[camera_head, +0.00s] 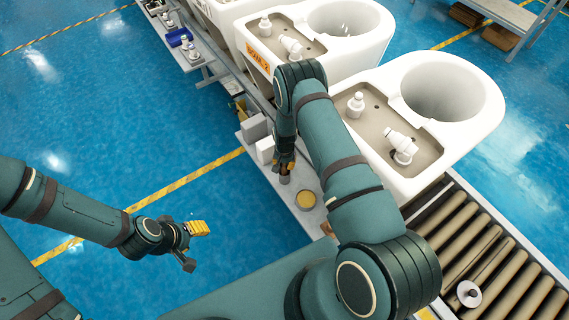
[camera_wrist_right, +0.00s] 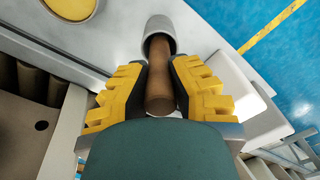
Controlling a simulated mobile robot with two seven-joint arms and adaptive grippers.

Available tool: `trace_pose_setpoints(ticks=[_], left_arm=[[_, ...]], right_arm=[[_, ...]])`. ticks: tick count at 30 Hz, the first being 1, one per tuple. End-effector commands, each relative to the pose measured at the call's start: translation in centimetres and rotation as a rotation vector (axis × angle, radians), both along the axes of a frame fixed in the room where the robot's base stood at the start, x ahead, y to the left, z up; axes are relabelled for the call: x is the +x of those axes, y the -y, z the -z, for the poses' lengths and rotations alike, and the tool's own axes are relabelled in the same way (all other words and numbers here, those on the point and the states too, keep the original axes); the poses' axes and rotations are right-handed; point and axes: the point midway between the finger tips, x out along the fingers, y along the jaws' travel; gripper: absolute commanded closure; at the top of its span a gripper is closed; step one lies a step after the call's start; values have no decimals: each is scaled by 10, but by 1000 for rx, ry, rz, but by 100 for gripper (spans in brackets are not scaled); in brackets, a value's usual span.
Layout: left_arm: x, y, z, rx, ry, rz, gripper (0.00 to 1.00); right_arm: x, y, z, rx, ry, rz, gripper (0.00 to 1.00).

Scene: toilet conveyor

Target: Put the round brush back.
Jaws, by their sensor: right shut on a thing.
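The round brush shows as a brown wooden handle (camera_wrist_right: 159,75) in the right wrist view, between the yellow-padded fingers of my right gripper (camera_wrist_right: 160,90). The gripper is shut on the handle. The handle's far end goes into a grey round cup (camera_wrist_right: 153,24), so the bristles are hidden. In the head view my right gripper (camera_head: 285,163) is over the narrow side table, with the grey cup (camera_head: 284,180) just below it. I cannot tell how deep the brush sits in the cup. My left gripper (camera_head: 190,242) is open and empty over the blue floor.
A round tin with yellow contents (camera_head: 305,200) stands on the side table (camera_head: 315,219) near the cup. White boxes (camera_head: 255,128) stand behind it. White toilet units (camera_head: 420,110) line the conveyor on the right, and bare rollers (camera_head: 480,240) lie in front.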

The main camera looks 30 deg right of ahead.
Motion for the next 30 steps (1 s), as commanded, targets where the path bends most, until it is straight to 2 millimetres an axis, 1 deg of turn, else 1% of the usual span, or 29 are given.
trace_pose_setpoints(ticks=[3,4,5,14,18,20,23,30], left_arm=[[-1,0,5,0,-2,2,49],[-1,0,4,0,-3,2,49],[-1,0,3,0,-3,2,49],[-1,0,3,0,-2,2,49],[0,0,-3,0,0,0,49],[1,0,-3,0,2,-2,49],[2,0,-6,0,3,-2,49],[4,-1,-12,2,9,-7,49]], right_arm=[[0,0,4,0,0,0,100],[0,0,3,0,0,0,70],[0,0,3,0,0,0,59],[0,0,2,0,0,0,59],[0,0,-3,0,0,0,59],[1,0,-10,0,2,0,59],[1,0,-29,0,4,-1,59],[0,0,-80,-1,3,0,59]])
